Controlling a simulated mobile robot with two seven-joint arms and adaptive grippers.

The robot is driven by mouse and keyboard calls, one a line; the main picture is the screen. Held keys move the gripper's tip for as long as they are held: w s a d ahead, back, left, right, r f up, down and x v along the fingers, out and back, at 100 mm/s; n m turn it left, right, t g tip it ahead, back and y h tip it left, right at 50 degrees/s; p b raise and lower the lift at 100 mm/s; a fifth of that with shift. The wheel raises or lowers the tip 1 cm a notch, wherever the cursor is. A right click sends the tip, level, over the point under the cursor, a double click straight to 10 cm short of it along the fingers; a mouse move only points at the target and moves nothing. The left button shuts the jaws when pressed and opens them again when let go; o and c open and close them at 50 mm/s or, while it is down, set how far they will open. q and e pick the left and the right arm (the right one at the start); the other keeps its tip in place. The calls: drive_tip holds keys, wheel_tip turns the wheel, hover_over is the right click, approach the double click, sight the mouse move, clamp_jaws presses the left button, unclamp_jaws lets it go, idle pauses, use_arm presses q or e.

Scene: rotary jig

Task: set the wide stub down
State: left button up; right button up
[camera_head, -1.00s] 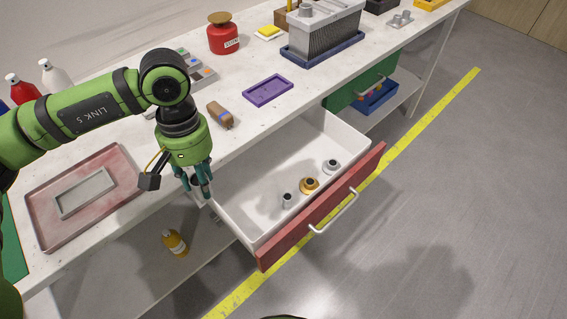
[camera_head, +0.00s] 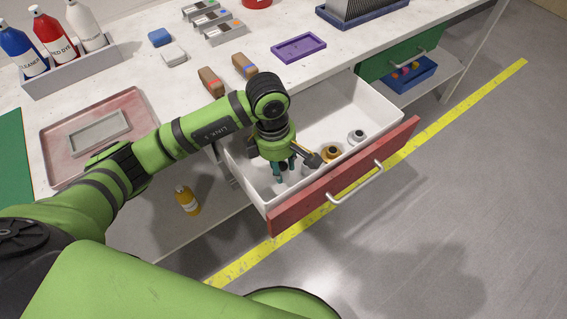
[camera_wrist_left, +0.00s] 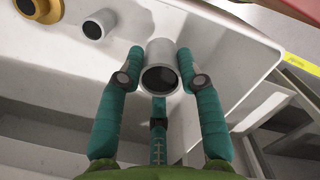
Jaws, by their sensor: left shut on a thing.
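My left gripper (camera_head: 284,171) is over the open drawer, low inside its near left end. In the left wrist view its teal fingers (camera_wrist_left: 163,80) are shut on the wide stub (camera_wrist_left: 161,57), a pale grey cylinder with a dark bore, gripped from both sides. In the head view the fingers mostly hide the stub. I cannot tell whether it touches the drawer floor. The white drawer (camera_head: 370,97) has a red front (camera_head: 345,182). A narrower grey stub (camera_wrist_left: 97,24) stands in it beside the held one. My right gripper is not in view.
A brass flanged part (camera_head: 331,153) and a grey flanged part (camera_head: 356,137) stand farther along the drawer. The drawer's far part is clear. The drawer walls and red front rise close around the gripper. A purple tray (camera_head: 299,47) lies on the worktop.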

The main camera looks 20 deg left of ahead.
use_arm(q)
drive_tip(key=shift+f, duration=2.7)
drive_tip(key=shift+f, duration=0.1)
drive_tip(key=shift+f, duration=0.15)
drive_tip(key=o, duration=1.2)
drive_tip(key=shift+c, duration=0.2)
drive_tip(key=shift+r+p, duration=0.3)
drive_tip(key=shift+r, duration=0.1)
drive_tip(key=r, duration=0.4)
drive_tip(key=r+b, duration=0.1)
drive_tip(key=r, duration=0.2)
drive_tip(key=a+r, duration=0.1)
drive_tip(key=r, duration=0.3)
drive_tip(key=shift+a+r, duration=0.1)
drive_tip(key=shift+r, duration=0.25)
